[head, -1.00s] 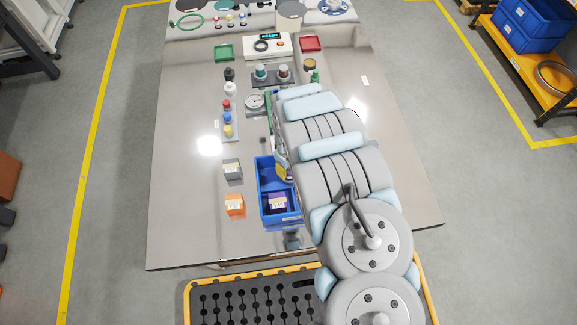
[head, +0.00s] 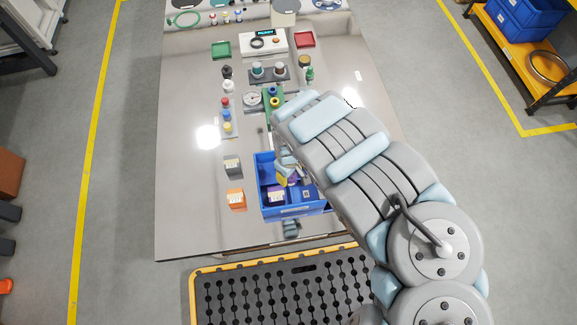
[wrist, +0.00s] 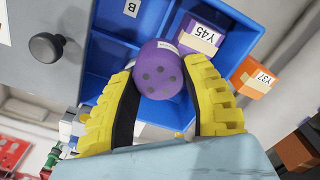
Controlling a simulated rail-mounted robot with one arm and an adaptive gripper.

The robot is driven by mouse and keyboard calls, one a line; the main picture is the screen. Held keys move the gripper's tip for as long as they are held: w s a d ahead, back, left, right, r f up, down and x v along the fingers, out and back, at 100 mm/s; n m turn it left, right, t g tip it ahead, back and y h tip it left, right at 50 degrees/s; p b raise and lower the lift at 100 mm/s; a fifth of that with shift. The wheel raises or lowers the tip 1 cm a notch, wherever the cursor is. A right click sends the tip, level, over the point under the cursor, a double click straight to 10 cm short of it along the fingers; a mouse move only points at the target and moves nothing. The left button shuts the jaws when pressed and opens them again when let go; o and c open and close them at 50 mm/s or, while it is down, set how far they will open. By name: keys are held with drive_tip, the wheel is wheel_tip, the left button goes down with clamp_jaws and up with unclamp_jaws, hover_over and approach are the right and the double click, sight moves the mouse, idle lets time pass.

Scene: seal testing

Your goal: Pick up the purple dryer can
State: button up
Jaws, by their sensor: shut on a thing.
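The purple dryer can (wrist: 158,70) is between the two yellow fingers of my gripper (wrist: 165,90) in the wrist view, its dotted round end facing the camera. My gripper is shut on it. In the head view my gripper (head: 288,174) is over the blue divided bin (head: 293,212), partly hidden by my arm. The bin's blue floor and walls (wrist: 106,55) show behind the can in the wrist view. I cannot tell whether the can touches the bin.
A purple box marked Y45 (wrist: 202,37) sits in a bin compartment. An orange box marked Y37 (wrist: 252,77) and a grey box (head: 233,166) stand left of the bin in the head view. Small coloured bottles (head: 226,115) and a gauge (head: 252,99) stand farther back.

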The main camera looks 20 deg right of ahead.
drive_tip(key=shift+s+a+r+p, duration=0.15)
drive_tip(key=shift+s+r+p, duration=0.3)
drive_tip(key=shift+s+p, duration=0.15)
drive_tip(key=s+p, duration=0.1)
drive_tip(key=p, duration=0.1)
drive_tip(key=s+r+p, duration=0.1)
drive_tip(key=p, duration=0.1)
drive_tip(key=s+a+p, duration=0.1)
drive_tip(key=p, duration=0.2)
drive_tip(key=shift+s+r, duration=0.3)
drive_tip(key=shift+s, duration=0.1)
